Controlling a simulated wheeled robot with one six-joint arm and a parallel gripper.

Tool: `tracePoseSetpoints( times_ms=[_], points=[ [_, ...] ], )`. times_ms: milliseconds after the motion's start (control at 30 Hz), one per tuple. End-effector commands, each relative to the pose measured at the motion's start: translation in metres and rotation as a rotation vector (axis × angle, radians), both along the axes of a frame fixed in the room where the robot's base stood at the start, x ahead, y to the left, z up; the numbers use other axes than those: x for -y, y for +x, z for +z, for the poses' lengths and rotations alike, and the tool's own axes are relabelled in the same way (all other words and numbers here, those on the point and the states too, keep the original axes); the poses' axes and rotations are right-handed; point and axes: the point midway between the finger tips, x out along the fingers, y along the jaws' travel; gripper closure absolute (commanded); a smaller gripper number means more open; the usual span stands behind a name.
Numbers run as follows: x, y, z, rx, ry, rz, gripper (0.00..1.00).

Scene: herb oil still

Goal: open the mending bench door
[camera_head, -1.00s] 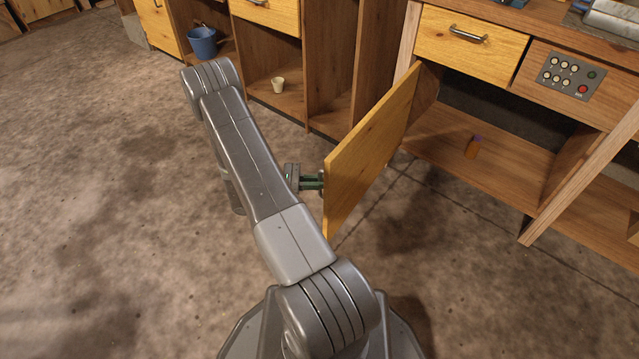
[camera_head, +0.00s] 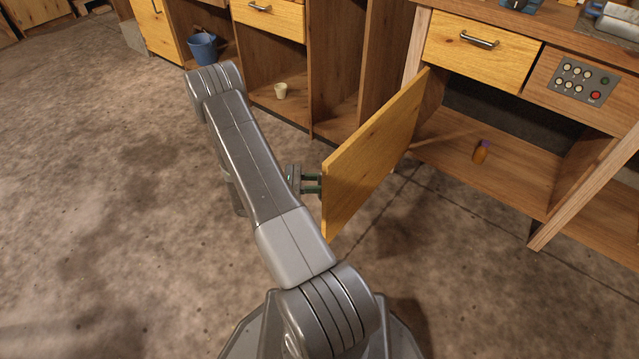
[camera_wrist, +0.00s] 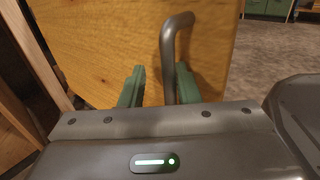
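The mending bench door (camera_head: 372,152) is a yellow wooden panel. It stands swung wide out from the bench, and the compartment behind it is exposed. The wrist view shows the door face (camera_wrist: 100,45) close up with its grey bar handle (camera_wrist: 168,60). My gripper (camera_head: 318,185) is at the outer face of the door near its free edge. In the wrist view its two green fingers (camera_wrist: 160,85) are spread apart with the handle between them, nearer the right finger. A clear gap shows between the handle and the left finger.
A yellow drawer (camera_head: 478,50) and a button panel (camera_head: 583,82) are above. A cup (camera_head: 281,91) and a blue bucket (camera_head: 203,48) sit on shelves to the left. The floor left of my arm is clear.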

Motion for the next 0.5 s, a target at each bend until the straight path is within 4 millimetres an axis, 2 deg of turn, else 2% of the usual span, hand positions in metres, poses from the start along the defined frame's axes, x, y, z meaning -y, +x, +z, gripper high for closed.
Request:
tracePoseSetpoints(
  times_ms=[367, 500],
  points=[
    [-0.002, -0.003, -0.002, -0.004, 0.0, -0.002, 0.67],
    [-0.013, -0.003, 0.0, -0.004, 0.0, 0.0, 0.67]
  ],
)
